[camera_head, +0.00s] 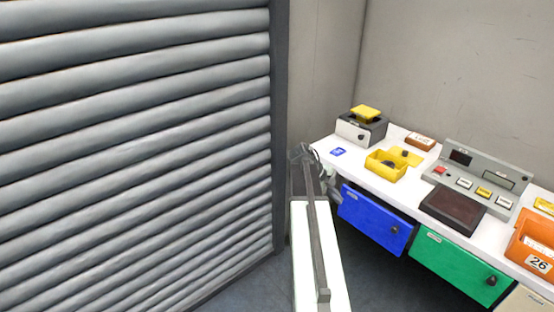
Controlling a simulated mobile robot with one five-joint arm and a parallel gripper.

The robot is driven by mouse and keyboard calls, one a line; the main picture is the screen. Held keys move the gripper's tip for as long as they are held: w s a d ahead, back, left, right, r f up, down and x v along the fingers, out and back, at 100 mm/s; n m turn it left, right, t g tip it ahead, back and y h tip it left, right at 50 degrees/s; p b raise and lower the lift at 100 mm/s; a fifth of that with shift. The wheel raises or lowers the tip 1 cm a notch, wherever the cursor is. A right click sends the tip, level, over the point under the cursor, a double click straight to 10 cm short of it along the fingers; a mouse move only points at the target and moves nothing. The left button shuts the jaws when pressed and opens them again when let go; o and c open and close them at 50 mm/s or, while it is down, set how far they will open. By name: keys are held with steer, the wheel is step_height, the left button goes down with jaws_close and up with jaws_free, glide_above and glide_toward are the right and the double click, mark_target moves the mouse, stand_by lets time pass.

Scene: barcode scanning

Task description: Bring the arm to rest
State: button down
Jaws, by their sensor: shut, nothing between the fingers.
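My arm's long white link (318,262) reaches up from the bottom middle of the head view. Its grey end joint (303,155) is close to the left end of the white counter (325,150). My gripper (333,190) shows small and grey at the arm's end, beside the counter's front edge and the blue drawer. It is shut, with nothing seen in it. Its fingertips are hard to make out against the arm and drawer.
A ribbed grey shutter (130,150) fills the left. The counter carries a yellow-topped device (361,128), a blue card (338,152), an open yellow box (385,170), a button console (475,175) and an orange bin (538,240). Blue (375,220) and green (455,265) drawers are below.

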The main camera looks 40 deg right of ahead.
steer(key=shift+w, duration=0.1)
steer(key=w+a+r+n+t+p, duration=0.1)
steer(key=w+a+r+n+p, duration=0.2)
steer(key=a, duration=0.5)
steer(key=w+a+r+n+t+p, duration=0.1)
steer(key=w+a+p, duration=0.1)
steer(key=w+a, duration=0.5)
steer(key=w+a+r+n+t+p, duration=0.1)
steer(key=w+a+r+n+p, duration=0.15)
steer(key=a, duration=0.75)
steer(key=s+a+n+y+p, duration=0.1)
steer(key=a+n+y, duration=0.2)
steer(key=a+n, duration=1)
steer(key=s+a+n+t+y+p, duration=0.1)
steer(key=s+a+n+y+p, duration=0.1)
steer(key=a+n, duration=1.1)
steer(key=shift+a+f+n+y, duration=0.15)
steer(key=shift+f+n+y, duration=0.25)
steer(key=shift+n, duration=0.55)
steer(key=shift+s+r, duration=0.1)
